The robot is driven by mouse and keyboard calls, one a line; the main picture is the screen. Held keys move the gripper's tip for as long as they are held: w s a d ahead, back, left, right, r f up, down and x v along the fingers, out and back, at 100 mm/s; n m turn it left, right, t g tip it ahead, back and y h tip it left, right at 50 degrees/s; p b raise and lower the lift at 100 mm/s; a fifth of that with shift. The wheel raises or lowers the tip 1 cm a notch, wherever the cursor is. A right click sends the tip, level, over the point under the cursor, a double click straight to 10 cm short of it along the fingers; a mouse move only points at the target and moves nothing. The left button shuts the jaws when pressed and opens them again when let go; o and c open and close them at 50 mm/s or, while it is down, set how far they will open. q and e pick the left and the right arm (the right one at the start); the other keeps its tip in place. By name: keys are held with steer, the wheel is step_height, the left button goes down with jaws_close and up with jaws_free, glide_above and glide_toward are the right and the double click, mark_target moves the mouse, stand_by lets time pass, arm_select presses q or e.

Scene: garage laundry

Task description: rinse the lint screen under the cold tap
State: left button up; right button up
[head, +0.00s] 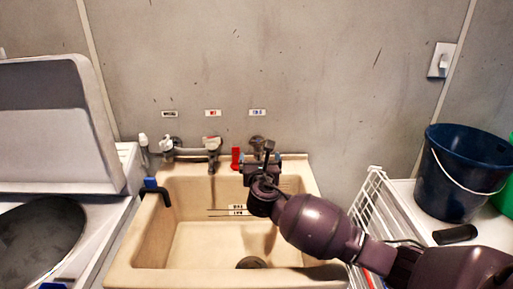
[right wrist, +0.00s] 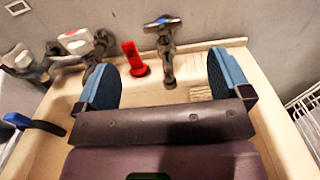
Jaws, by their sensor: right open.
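The right tap (head: 257,143) sits on the wall below a label with blue lettering (head: 257,112). In the right wrist view this tap (right wrist: 166,48) has a blue mark and lies beyond and between my fingers. My right gripper (head: 262,162) is open and empty over the back rim of the beige sink (head: 145,238); its fingers also show spread in the right wrist view (right wrist: 163,80). I see no clear contact with the tap. I cannot make out a lint screen in either view. My left gripper is not in view.
A red upright piece (head: 236,157) stands beside the tap. Two more taps (head: 212,146) are to the left. A blue-and-black hooked item (head: 155,188) hangs at the sink's left rim. A white wire rack (head: 374,205) and dark blue bucket (head: 455,185) are right. The basin looks empty.

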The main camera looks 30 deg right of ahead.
mark_target(258, 144)
steer(key=x, duration=0.3)
steer(key=f+b+x, duration=0.1)
steer(key=x, duration=0.2)
steer(key=b+x, duration=0.1)
steer(key=x, duration=0.3)
steer(key=shift+f, duration=0.2)
steer(key=shift+w+d, duration=0.3)
steer(key=shift+w, duration=0.35)
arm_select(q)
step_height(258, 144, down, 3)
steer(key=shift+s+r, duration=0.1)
arm_select(e)
steer(key=shift+r, duration=0.1)
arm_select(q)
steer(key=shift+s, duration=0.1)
